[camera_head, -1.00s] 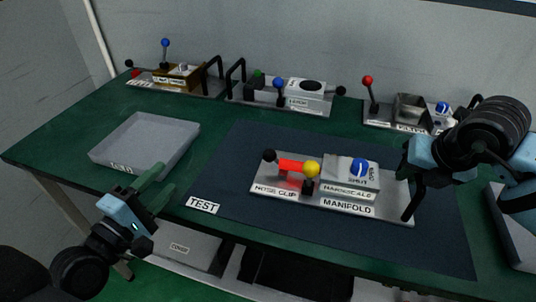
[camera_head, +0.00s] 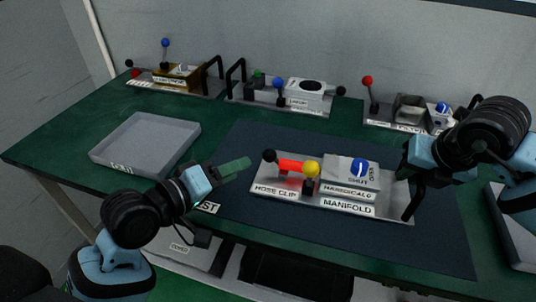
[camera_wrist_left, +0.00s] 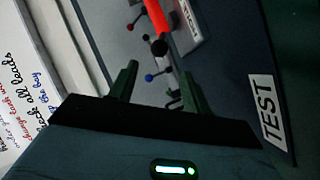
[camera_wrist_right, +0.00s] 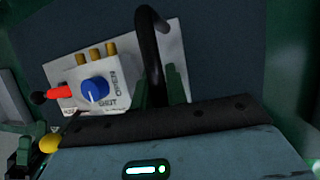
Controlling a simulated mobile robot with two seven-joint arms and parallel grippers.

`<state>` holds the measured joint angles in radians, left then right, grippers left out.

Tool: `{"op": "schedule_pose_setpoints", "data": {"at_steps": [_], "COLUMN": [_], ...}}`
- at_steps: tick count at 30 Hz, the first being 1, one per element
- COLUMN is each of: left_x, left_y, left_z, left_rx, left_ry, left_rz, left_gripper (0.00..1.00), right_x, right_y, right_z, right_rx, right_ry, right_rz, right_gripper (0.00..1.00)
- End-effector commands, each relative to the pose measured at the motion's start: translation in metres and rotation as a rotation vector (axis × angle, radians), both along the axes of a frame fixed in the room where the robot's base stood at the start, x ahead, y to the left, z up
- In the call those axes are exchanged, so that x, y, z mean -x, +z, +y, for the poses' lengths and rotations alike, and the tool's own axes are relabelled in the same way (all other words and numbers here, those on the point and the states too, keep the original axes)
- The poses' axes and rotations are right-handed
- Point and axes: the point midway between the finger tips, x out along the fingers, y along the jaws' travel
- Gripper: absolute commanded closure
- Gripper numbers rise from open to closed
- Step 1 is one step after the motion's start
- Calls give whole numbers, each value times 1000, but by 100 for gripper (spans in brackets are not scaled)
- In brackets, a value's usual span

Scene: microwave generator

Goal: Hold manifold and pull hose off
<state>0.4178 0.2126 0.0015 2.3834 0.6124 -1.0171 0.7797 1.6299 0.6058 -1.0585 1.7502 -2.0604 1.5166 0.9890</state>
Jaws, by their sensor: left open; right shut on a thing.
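The manifold (camera_head: 345,208) is a grey plate on the dark mat, with a white block and blue knob (camera_head: 359,169) set by SHUT. The red hose (camera_head: 291,166) lies at its left by the HOSE CLIP label, with a black end (camera_head: 269,156). A yellow-balled lever (camera_head: 311,169) stands beside it. My left gripper (camera_head: 240,166) is open and empty, left of the hose and apart from it. In the left wrist view the red hose (camera_wrist_left: 158,18) lies beyond the open fingers. My right gripper (camera_head: 411,188) is shut on the manifold's black handle (camera_wrist_right: 152,50) at its right end.
A grey tray (camera_head: 112,160) stands at the left of the green bench. Several fixtures line the back, including one with a red-balled lever (camera_head: 367,80). A TEST label (camera_head: 209,207) lies by the front edge, partly covered by my left arm. The mat behind the manifold is clear.

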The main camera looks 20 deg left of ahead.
Motion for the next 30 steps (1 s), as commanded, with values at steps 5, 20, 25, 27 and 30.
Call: {"op": "schedule_pose_setpoints", "data": {"at_steps": [5, 20, 25, 27, 30], "left_x": [-28, -87, -90, -90, -90], "left_y": [-7, -22, -23, -23, -23], "left_z": [-15, -46, -48, -48, -48], "left_rx": [5, 2, 1, 1, 1], "left_ry": [1, 0, 0, 0, 0], "left_rz": [2, 1, 0, 0, 0], "left_gripper": [51, 51, 51, 51, 51], "right_x": [2, 2, 2, 2, 2], "right_y": [-9, -9, -9, -9, -9], "right_z": [-3, -3, -3, -3, -3], "right_rx": [11, 11, 12, 11, 11], "right_ry": [-5, -5, -5, -5, -5], "right_rz": [17, 17, 17, 17, 17], "right_gripper": [100, 100, 100, 100, 100]}}
